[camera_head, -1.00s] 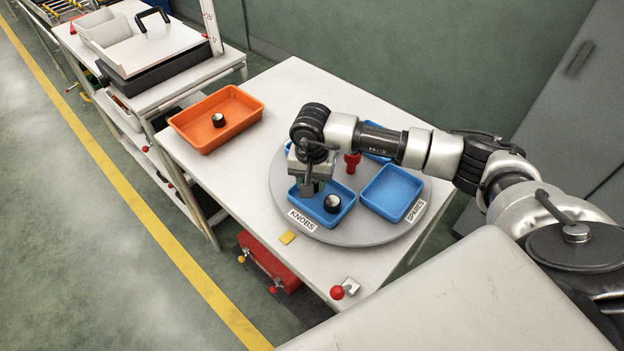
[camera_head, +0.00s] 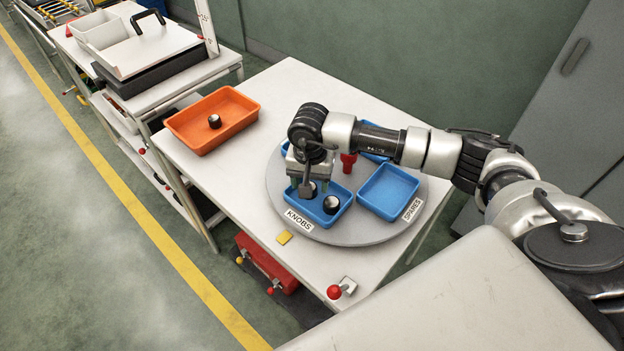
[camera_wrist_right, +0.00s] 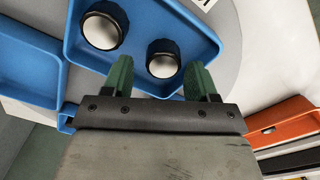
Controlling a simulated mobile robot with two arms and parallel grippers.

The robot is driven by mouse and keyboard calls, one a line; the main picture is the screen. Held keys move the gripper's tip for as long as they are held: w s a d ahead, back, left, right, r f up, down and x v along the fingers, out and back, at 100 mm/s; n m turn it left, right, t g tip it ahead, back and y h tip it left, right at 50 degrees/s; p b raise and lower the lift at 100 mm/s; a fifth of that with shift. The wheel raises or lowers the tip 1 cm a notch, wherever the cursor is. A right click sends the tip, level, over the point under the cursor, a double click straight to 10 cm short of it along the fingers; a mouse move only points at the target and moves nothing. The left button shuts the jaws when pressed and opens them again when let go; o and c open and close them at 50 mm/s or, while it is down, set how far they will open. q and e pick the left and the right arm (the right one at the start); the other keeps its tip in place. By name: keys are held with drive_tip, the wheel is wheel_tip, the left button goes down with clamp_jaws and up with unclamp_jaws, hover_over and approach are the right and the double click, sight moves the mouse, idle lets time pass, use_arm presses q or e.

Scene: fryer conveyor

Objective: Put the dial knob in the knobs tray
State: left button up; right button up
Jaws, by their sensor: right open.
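The blue knobs tray (camera_head: 346,195), with a KNOBS label at its front, sits on the grey round turntable. Two black knobs with pale tops are in it: one dial knob (camera_head: 310,188) at the left and another knob (camera_head: 331,204) to its right. My right gripper (camera_head: 306,184) is over the left part of the tray. In the right wrist view its green fingers (camera_wrist_right: 158,76) are apart, with the dial knob (camera_wrist_right: 162,60) between them, seemingly on the tray floor. The other knob (camera_wrist_right: 102,28) is beside it. My left gripper is not in view.
An orange tray (camera_head: 247,112) at the table's back left holds a similar black knob (camera_head: 214,121). A blue tray by the SPARES label (camera_head: 412,210) and a red part (camera_head: 348,163) are on the turntable (camera_head: 360,231). A yellow piece (camera_head: 284,238) lies at the table's front.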

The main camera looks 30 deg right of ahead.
drive_tip(key=shift+a+f, duration=0.1)
drive_tip(key=shift+a, duration=0.2)
drive_tip(key=shift+r, duration=0.2)
wheel_tip(320, 180, up, 11)
drive_tip(key=b, duration=0.1)
drive_tip(key=shift+d+f+b, duration=0.2)
drive_tip(key=shift+b, duration=0.15)
